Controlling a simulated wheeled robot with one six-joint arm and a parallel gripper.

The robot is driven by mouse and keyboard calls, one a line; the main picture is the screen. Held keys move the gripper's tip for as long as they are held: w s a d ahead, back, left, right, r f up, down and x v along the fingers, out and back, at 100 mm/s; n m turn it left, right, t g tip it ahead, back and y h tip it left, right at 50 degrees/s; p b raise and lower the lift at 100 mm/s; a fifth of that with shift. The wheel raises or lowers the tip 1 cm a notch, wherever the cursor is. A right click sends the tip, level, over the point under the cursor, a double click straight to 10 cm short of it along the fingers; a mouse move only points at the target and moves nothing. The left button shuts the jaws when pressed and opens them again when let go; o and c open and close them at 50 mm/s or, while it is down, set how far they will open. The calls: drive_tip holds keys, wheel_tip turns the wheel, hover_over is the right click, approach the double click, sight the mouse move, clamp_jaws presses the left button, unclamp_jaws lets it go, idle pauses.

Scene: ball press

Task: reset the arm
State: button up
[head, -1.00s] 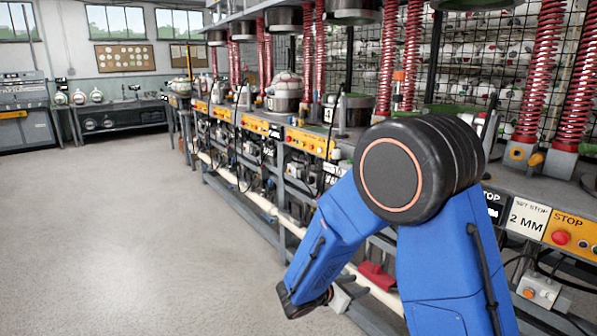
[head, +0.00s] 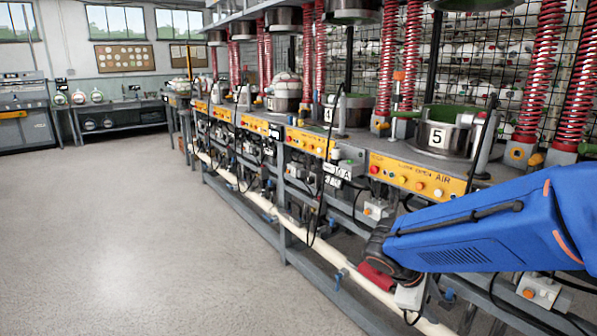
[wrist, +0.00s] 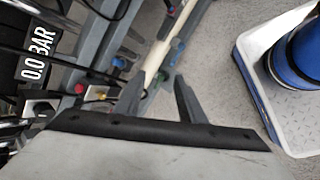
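My blue arm reaches in from the right edge of the head view, with its upper link lying nearly level across the lower right. Its black wrist joint is low in front of the press bench (head: 283,210). My gripper (wrist: 159,92) shows in the wrist view, pointing down toward the floor and the lower bench frame. Its two dark fingers stand apart with nothing between them. In the head view I cannot make out the fingers clearly.
Press 5 (head: 437,136) and its yellow button panel (head: 418,181) are just behind my arm. A cream pipe (head: 352,278) runs low along the bench. A 0.0 BAR readout (wrist: 38,55) is at the wrist view's left. Grey floor (head: 130,230) is clear at left.

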drive_tip(key=s+a+r+m+t+y, duration=0.1)
drive_tip(key=s+r+m+y, duration=0.2)
drive_tip(key=s+m, duration=0.2)
drive_tip(key=s+a+r+m+t+y, duration=0.1)
drive_tip(key=s+a+r+m+y, duration=0.1)
drive_tip(key=s+m, duration=0.4)
drive_tip(key=shift+s+r+t+y, duration=0.5)
drive_tip(key=shift+s+y, duration=0.6)
drive_tip(key=shift+s, duration=1.25)
drive_tip(key=shift+a, duration=0.1)
